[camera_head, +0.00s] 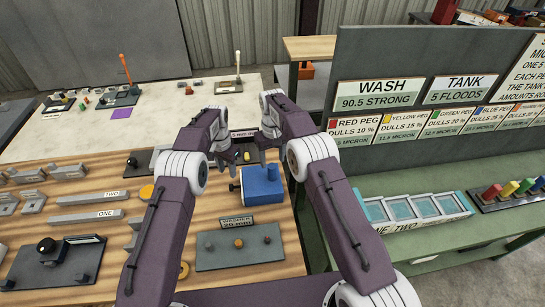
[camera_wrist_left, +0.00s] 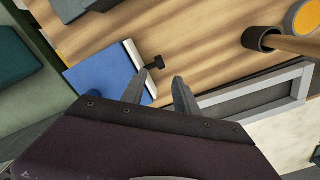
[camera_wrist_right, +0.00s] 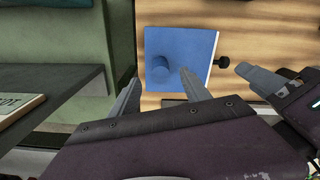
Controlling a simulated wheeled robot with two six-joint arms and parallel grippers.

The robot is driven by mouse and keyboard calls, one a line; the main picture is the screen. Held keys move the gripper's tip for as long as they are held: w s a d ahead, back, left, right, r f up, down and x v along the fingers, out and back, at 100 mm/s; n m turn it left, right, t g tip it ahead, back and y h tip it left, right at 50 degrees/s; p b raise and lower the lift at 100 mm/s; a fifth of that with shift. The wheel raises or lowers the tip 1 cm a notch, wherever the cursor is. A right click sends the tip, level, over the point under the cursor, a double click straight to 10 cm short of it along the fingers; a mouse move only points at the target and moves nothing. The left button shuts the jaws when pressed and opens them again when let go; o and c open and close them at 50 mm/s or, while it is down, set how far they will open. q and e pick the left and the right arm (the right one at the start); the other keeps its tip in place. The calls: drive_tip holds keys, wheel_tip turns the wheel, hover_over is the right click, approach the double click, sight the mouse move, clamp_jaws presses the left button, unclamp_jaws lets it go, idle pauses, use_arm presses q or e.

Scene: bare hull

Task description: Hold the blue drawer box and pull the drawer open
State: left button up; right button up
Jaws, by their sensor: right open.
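The blue drawer box (camera_head: 262,185) sits on the wooden table, just below my grippers in the head view. Its pale front panel (camera_wrist_left: 137,60) carries a small black knob (camera_wrist_left: 155,63) and looks flush with the box. A blue round post (camera_wrist_right: 160,69) stands on its top. My left gripper (camera_wrist_left: 159,77) is open and empty; the knob lies just beyond its fingertips, apart as far as I can tell. It shows in the head view (camera_head: 227,166). My right gripper (camera_wrist_right: 160,78) is open above the box, with the post between its fingertips in view; contact cannot be told.
A grey plate with small knobs (camera_head: 240,247) lies in front of the box. Grey blocks (camera_head: 105,197) and a yellow disc (camera_head: 147,191) lie to the left. A green bench with a tall sign panel (camera_head: 440,100) stands to the right. Both grippers are close together.

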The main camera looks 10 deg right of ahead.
sight(272, 172)
wheel_tip(272, 172, down, 8)
drive_tip(key=shift+f, duration=0.2)
clamp_jaws()
idle(1.4)
